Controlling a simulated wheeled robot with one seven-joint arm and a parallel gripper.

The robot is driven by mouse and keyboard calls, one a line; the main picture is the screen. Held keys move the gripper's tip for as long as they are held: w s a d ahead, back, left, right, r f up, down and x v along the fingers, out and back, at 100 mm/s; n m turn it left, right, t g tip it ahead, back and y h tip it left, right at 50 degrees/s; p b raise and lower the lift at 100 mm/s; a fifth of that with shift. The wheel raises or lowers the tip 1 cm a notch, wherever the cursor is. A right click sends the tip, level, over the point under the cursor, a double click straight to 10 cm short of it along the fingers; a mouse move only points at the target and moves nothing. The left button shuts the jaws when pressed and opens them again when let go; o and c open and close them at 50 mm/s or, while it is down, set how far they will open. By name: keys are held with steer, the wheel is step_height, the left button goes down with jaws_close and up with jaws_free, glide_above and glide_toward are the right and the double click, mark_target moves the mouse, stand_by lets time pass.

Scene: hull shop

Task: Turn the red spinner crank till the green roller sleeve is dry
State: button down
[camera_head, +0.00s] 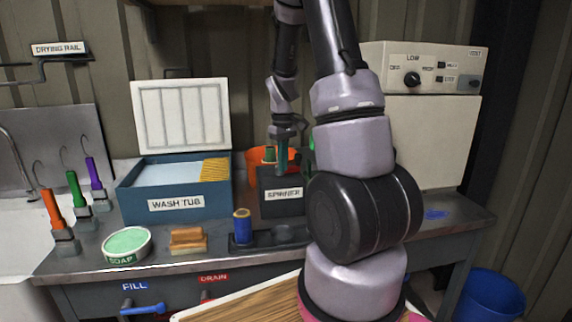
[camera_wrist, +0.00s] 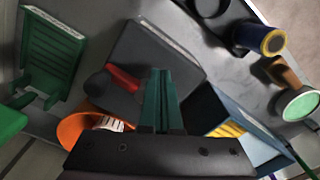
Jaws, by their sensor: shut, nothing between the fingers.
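The dark spinner box (camera_head: 283,194) with its SPINNER label stands right of the wash tub in the head view. Its dark body (camera_wrist: 155,50) fills the upper middle of the wrist view. The red crank grip (camera_wrist: 122,78) shows beside it, left of the fingertips. My gripper (camera_head: 283,170) points down over the spinner; its green fingers (camera_wrist: 160,72) are together and empty. They appear apart from the red grip. A small green upright piece (camera_head: 268,155) stands by the gripper; I cannot tell whether it is the roller sleeve, or how wet it is.
An orange pot (camera_wrist: 80,130) stands close to the spinner. The blue wash tub (camera_head: 130,205) is to its left. A blue roller (camera_head: 242,228) stands on a dark tray in front. Soap (camera_head: 125,243) and a brown brush (camera_head: 188,240) lie farther left. My arm hides the bench's right-middle.

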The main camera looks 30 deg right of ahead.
mark_target(283, 180)
steer(key=shift+f, duration=0.35)
steer(key=shift+f, duration=1.25)
steer(key=shift+r, duration=0.35)
steer(key=shift+d, duration=0.1)
